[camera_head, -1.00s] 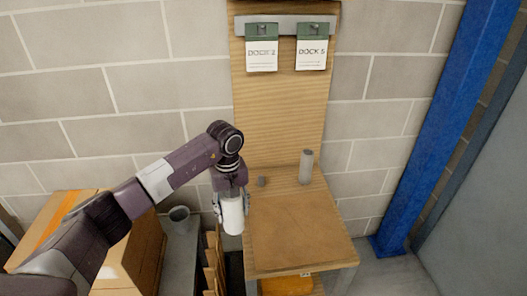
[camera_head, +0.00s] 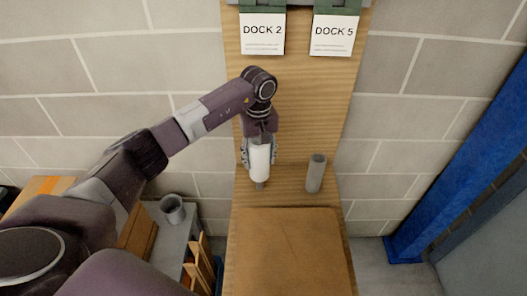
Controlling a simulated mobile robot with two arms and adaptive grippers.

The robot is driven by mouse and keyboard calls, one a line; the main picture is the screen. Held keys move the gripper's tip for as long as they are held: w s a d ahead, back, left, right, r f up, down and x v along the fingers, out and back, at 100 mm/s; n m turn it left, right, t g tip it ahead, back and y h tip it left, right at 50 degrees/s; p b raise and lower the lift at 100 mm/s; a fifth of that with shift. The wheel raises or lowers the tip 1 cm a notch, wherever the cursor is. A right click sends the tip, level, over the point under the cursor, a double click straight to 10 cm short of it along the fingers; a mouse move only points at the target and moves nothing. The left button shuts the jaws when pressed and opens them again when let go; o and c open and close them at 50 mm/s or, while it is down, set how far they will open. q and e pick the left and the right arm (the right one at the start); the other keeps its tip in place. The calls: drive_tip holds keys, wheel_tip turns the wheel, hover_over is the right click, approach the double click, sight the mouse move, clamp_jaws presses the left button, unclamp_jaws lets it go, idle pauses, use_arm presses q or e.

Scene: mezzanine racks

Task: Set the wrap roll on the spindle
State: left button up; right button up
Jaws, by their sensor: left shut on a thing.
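The white wrap roll (camera_head: 260,163) is upright in my left gripper (camera_head: 259,147), whose fingers are shut on its upper part. A short grey peg (camera_head: 260,186), which looks like the spindle, shows just below the roll's lower end at the back of the wooden bench. The roll lines up with the peg and hides its upper part. I cannot tell whether the roll is around it, touching it or just above it. A taller grey cylinder (camera_head: 316,174) stands apart to the right. My right gripper is not in view.
A brown mat (camera_head: 288,250) covers the bench front and is bare. A wooden back panel (camera_head: 300,110) with DOCK 2 (camera_head: 262,35) and DOCK 5 (camera_head: 335,35) cards rises behind. A grey cup (camera_head: 172,208) and a cardboard box (camera_head: 138,235) are at the left.

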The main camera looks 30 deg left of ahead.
sight(259, 170)
use_arm(q)
drive_tip(key=shift+f, duration=0.3)
drive_tip(key=shift+f+b, duration=1.5)
drive_tip(key=shift+f, duration=1)
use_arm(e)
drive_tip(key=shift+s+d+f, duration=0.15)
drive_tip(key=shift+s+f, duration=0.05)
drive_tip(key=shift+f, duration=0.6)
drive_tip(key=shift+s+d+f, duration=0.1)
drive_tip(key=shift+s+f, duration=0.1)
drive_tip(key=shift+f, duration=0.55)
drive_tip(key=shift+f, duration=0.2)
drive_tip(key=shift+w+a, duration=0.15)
use_arm(q)
drive_tip(key=shift+b, duration=0.35)
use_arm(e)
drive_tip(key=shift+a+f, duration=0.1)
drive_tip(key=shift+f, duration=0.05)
use_arm(q)
drive_tip(key=shift+f+b, duration=0.55)
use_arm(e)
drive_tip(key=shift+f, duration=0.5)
